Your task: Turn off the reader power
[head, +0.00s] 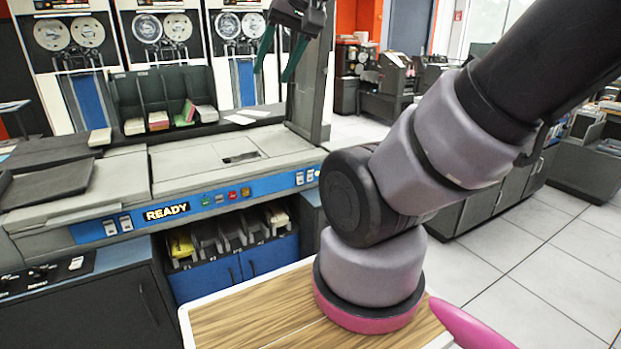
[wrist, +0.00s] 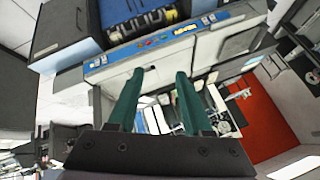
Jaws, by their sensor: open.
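The card reader (head: 230,160) is a long grey machine with a blue front strip. Its READY sign (head: 166,212) is lit. A pair of white rocker switches (head: 118,225) sits left of the sign and another pair (head: 305,177) at the strip's right end. I cannot read which one is power. Small coloured buttons (head: 232,195) lie between. My gripper (head: 271,76) is open and empty, high above the reader's back right part, apart from the switches. In the wrist view, my gripper (wrist: 160,72) shows two green fingers, with the strip and READY sign (wrist: 184,30) upside down beyond.
A card rack (head: 165,100) with coloured card stacks stands behind the reader, beside a dark upright post (head: 310,85). Tape drives (head: 155,30) line the back. A dark panel (head: 75,266) with another white switch is at lower left. Tiled floor (head: 560,250) is clear at right.

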